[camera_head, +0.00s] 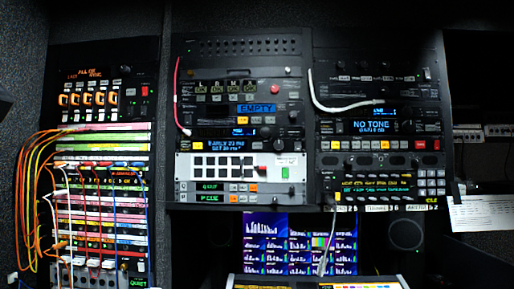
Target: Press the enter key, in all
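No key marked enter can be read at this size. A keypad of small pale keys (431,183) sits at the right end of the lowest unit in the right rack, beside a green and yellow text display (377,188). A panel with a row of coloured keys (365,286) shows at the bottom edge, mostly cut off. Neither of my grippers is in view.
The left rack (140,70) carries a patch bay with many looping coloured cables (35,185). A middle rack (240,45) has a white button panel (225,167). Lit monitors (300,243) stand below. A white cable (340,105) hangs across the right rack. A paper sheet (485,212) is at right.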

